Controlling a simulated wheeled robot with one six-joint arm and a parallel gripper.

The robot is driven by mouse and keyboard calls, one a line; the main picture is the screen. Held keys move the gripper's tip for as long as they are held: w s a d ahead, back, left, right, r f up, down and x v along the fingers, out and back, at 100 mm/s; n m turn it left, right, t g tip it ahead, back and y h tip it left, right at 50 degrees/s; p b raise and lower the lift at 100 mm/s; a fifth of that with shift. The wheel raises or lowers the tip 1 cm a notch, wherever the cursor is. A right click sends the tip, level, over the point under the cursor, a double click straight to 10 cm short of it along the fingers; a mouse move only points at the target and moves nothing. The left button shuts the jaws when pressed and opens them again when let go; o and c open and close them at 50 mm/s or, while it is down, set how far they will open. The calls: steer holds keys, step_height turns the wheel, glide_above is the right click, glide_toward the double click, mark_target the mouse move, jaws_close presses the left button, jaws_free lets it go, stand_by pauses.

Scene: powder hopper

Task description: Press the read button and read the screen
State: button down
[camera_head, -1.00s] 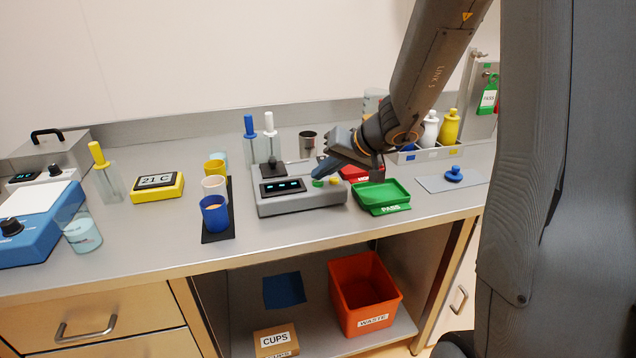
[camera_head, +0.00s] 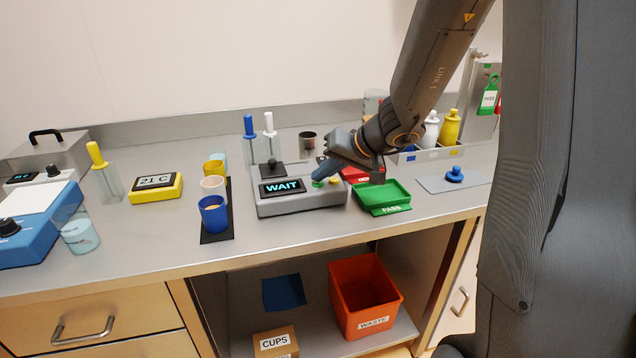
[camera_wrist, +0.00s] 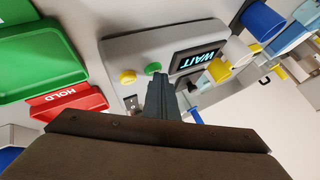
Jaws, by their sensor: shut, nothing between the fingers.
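The grey meter (camera_head: 298,203) stands on the bench, and its dark screen (camera_head: 282,187) reads "WAIT" in cyan letters. The screen also reads "WAIT" in the wrist view (camera_wrist: 196,58), tilted. A green button (camera_head: 318,184) and a yellow button (camera_head: 336,181) sit on the meter to the right of the screen. My gripper (camera_head: 318,177) is shut and empty, its tips at the green button. In the wrist view the shut fingers (camera_wrist: 158,80) point at the green button (camera_wrist: 153,68), with the yellow button (camera_wrist: 127,76) beside it. I cannot tell whether the tips touch the button.
A green PASS tray (camera_head: 382,195) and a red HOLD tray (camera_wrist: 68,103) stand right of the meter. Several cups, including a blue one (camera_head: 214,217), stand on a dark mat to its left. An orange waste bin (camera_head: 366,296) is on the shelf below.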

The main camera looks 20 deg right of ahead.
mark_target(322, 184)
steer(key=shift+r, duration=0.8)
steer(key=shift+r+p, duration=1.6)
steer(key=shift+r, duration=0.9)
steer(key=s+f+n+g+h, duration=0.1)
steer(key=s+f, duration=0.4)
steer(key=s, duration=0.7)
steer(key=s+f+g+h, duration=0.4)
steer(key=s+f+g, duration=0.1)
steer(key=s, duration=0.7)
steer(key=shift+a+f+n+g, duration=0.15)
steer(key=shift+a+n+g, duration=0.15)
steer(key=shift+a+n, duration=0.1)
